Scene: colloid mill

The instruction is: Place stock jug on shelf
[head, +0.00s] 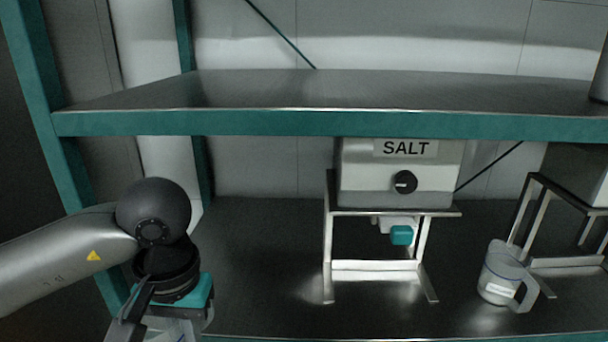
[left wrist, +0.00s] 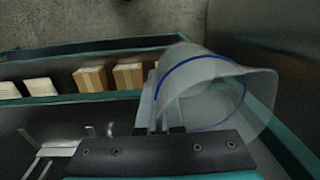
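A translucent jug (left wrist: 215,90) with a blue line around it fills the middle and right of the left wrist view, tilted in that picture. My left gripper (left wrist: 165,130) is shut on it, with the fingers at its near left side. In the head view my left gripper is at the bottom left edge, and only a pale bit of the held jug shows below it. My right gripper is out of view.
The upper shelf (head: 270,92) is bare except for a grey object at its right end. A SALT dispenser (head: 400,180) on a metal stand and another stand (head: 540,220) occupy the lower shelf. Cardboard boxes (left wrist: 110,76) show in the left wrist view. The lower shelf's left part is clear.

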